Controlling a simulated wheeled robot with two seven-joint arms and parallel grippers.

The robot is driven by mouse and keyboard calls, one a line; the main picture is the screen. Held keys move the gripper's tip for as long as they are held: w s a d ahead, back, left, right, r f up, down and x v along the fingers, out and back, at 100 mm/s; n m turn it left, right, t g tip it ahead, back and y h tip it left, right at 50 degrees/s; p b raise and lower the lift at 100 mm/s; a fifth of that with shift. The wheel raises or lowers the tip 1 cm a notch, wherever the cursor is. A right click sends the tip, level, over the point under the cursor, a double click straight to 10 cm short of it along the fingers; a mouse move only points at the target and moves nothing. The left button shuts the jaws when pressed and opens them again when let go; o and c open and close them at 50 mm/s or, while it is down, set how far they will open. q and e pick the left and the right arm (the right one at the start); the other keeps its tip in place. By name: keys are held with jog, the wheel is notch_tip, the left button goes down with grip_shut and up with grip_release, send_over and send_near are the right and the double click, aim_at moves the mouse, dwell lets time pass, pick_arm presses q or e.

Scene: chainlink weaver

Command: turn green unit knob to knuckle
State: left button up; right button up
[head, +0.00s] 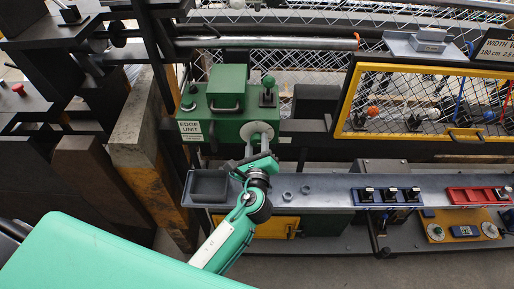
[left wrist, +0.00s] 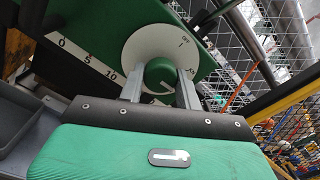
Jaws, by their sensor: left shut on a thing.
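The green edge unit (head: 223,118) stands left of centre in the head view, with an "EDGE UNIT" label on its front. A white dial disc (head: 262,127) sits on its lower right front. In the left wrist view the round green knob (left wrist: 160,72) is in the middle of the white dial (left wrist: 150,38). My left gripper (left wrist: 160,80) reaches up to it, with one grey finger on each side, shut on the knob. Small dial marks show at the upper right and right. The knob's pointer is hard to read. My right gripper is not in view.
A grey open tray (head: 208,187) lies just left of my left wrist on the grey ledge (head: 325,186). A green-topped lever (head: 268,88) stands above the dial. A yellow-framed mesh window (head: 345,115) is to the right. Blue (head: 387,196) and red (head: 477,195) holders sit farther along the ledge.

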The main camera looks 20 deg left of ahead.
pick_arm(q)
jog(key=n+b, duration=0.2)
jog(key=n, duration=0.3)
jog(key=shift+b, duration=0.4)
jog(key=shift+n, duration=0.3)
jog(key=o, duration=1)
